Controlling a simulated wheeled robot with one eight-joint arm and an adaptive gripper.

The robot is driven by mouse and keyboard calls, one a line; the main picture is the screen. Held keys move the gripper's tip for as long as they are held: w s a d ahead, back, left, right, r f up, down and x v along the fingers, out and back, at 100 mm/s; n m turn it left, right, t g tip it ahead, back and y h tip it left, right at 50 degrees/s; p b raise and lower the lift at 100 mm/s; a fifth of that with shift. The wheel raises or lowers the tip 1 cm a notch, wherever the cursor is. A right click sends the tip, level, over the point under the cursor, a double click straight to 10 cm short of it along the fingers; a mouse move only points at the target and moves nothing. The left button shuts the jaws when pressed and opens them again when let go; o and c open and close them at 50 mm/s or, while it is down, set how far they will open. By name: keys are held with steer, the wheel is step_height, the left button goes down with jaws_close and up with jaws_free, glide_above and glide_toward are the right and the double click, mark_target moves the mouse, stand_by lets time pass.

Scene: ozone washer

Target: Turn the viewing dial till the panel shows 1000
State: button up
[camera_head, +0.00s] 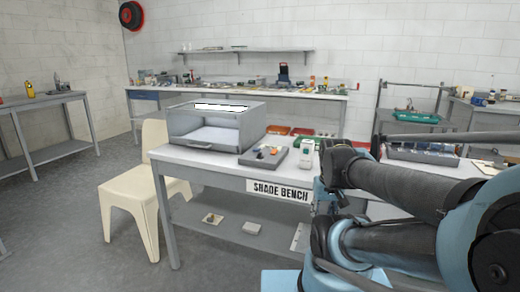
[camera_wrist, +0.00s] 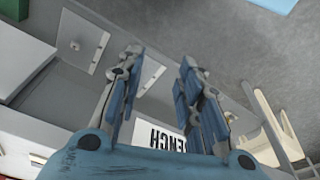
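No viewing dial or panel reading can be made out in either view. A grey open-fronted box (camera_head: 215,126) stands on the shade bench (camera_head: 207,164), with a bright white strip on its top. A small white device (camera_head: 306,152) with a greenish face stands near the bench's right end; its markings are too small to read. My gripper (camera_wrist: 160,60) is open and empty in the wrist view, its two fingers apart. Behind the fingers are the bench's sign (camera_wrist: 165,136), partly hidden, and the lower shelf. In the head view my arm hides the gripper and the bench's right end.
A grey tray (camera_head: 250,160) of small parts lies between the box and the white device. A cream chair (camera_head: 138,185) stands at the bench's left; it also shows in the wrist view (camera_wrist: 272,125). A cluttered back bench (camera_head: 330,94) runs along the wall. Floor at left is clear.

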steer(key=shift+w+d, duration=0.1)
steer(key=shift+w, duration=0.1)
step_height(320, 180, up, 27)
steer(key=m+g, duration=0.2)
steer(key=m, duration=0.1)
glide_above(260, 155)
steer(key=w, duration=0.3)
steer(key=f, duration=1.6)
steer(key=shift+s+f, duration=0.2)
steer(key=shift+c, duration=0.3)
jaws_close()
